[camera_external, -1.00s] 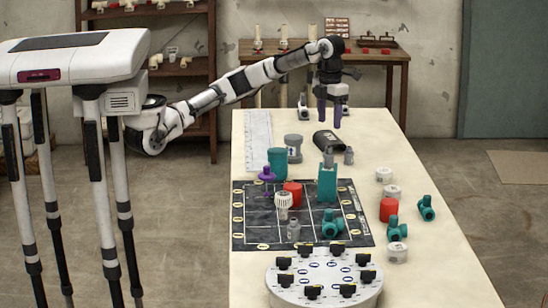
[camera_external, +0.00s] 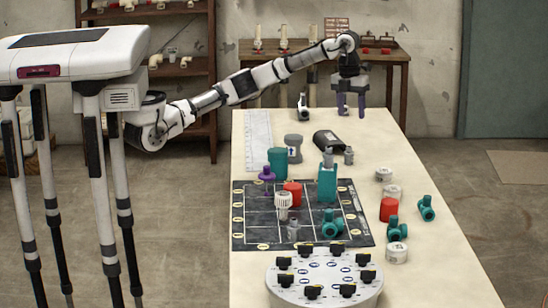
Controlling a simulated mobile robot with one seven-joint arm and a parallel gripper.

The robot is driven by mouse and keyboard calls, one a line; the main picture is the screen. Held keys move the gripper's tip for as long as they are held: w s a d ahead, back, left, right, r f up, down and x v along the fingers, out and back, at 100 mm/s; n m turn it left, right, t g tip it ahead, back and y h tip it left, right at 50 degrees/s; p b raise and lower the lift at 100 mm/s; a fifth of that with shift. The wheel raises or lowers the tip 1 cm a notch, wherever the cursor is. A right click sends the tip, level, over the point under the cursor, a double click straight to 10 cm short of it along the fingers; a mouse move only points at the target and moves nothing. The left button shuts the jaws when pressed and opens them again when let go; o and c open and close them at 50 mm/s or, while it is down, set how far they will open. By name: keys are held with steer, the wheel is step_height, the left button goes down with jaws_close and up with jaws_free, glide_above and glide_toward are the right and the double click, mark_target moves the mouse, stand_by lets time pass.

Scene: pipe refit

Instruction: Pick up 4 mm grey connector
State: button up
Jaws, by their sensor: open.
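Several small grey fittings are in view, and I cannot read their sizes, so I cannot tell which is the 4 mm connector. One grey fitting (camera_external: 349,156) stands on the table beside a black rounded piece (camera_external: 326,141). Another grey fitting (camera_external: 328,158) shows at the top of a teal block (camera_external: 327,184). A third grey fitting (camera_external: 293,229) stands on the dark mat (camera_external: 262,215). My gripper (camera_external: 351,105) is at the far end of the table, pointing down with purple fingers. It is open and empty, beyond and above the fitting beside the black piece.
A teal cylinder (camera_external: 278,162) and a grey jar (camera_external: 293,147) stand left of the black piece. Teal valves (camera_external: 426,208), a red cap (camera_external: 388,209) and white rings line the right side. A round white dial board (camera_external: 324,281) fills the near end. The far right tabletop is clear.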

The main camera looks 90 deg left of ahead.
steer(key=w+a+f+n, duration=0.3)
steer(key=a+n, duration=0.1)
steer(key=a, duration=0.5)
steer(key=n+p, duration=0.2)
steer(key=n, duration=0.1)
glide_above(349, 147)
steer(key=a, duration=0.1)
step_height(349, 147, down, 5)
steer(key=shift+g+y, duration=0.3)
steer(key=shift+g, duration=0.1)
step_height(349, 147, down, 8)
steer(key=shift+s+a+r, duration=0.1)
steer(key=shift+d+f+p, duration=0.2)
steer(key=shift+f+p, duration=0.15)
steer(key=shift+f, duration=0.6)
steer(key=shift+d+f+p, duration=0.15)
steer(key=shift+f+p, duration=0.2)
steer(key=shift+f, duration=0.65)
steer(key=shift+d+f+p, duration=0.2)
steer(key=shift+f+p, duration=0.15)
steer(key=shift+f, duration=0.6)
steer(key=shift+c, duration=0.3)
steer(key=c, duration=0.9)
